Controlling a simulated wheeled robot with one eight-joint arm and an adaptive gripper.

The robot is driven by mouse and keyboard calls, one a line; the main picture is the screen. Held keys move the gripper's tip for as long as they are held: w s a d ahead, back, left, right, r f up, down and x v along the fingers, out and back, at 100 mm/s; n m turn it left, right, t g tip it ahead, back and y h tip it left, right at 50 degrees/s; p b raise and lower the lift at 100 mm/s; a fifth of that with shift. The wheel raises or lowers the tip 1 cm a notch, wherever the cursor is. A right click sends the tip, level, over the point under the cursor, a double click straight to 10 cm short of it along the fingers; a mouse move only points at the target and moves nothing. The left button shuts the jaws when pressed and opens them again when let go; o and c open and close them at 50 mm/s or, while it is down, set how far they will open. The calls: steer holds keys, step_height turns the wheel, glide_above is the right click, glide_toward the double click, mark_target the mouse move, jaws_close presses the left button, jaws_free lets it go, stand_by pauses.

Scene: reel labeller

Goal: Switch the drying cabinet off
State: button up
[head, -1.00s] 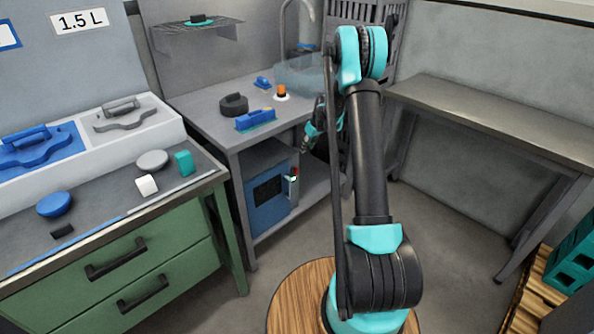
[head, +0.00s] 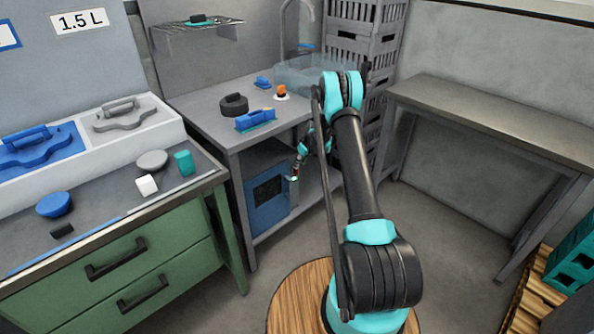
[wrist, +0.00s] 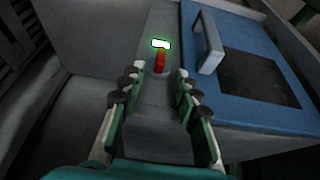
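The drying cabinet (head: 267,206) is a blue box with a dark window on the shelf under the grey bench. In the wrist view the cabinet (wrist: 228,35) lies at the upper right, with a pale handle (wrist: 208,42) beside its dark window. A grey side panel carries a lit green-white indicator (wrist: 160,43) and a red switch lever (wrist: 160,62) just below it. My gripper (wrist: 147,88) is open and empty, its two fingers apart on either side of the line to the switch, short of it. In the head view my gripper (head: 299,158) is near the cabinet's right front edge.
The grey bench (head: 205,125) above holds a dark round part, a blue block and an orange-topped item. Grey stacked crates (head: 358,50) stand behind my arm. A green drawer cabinet (head: 170,262) is to the left. The floor before the cabinet is clear.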

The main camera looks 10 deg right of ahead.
mark_target(296, 171)
steer(key=shift+x, duration=2.95)
steer(key=shift+c, duration=0.6)
jaws_close()
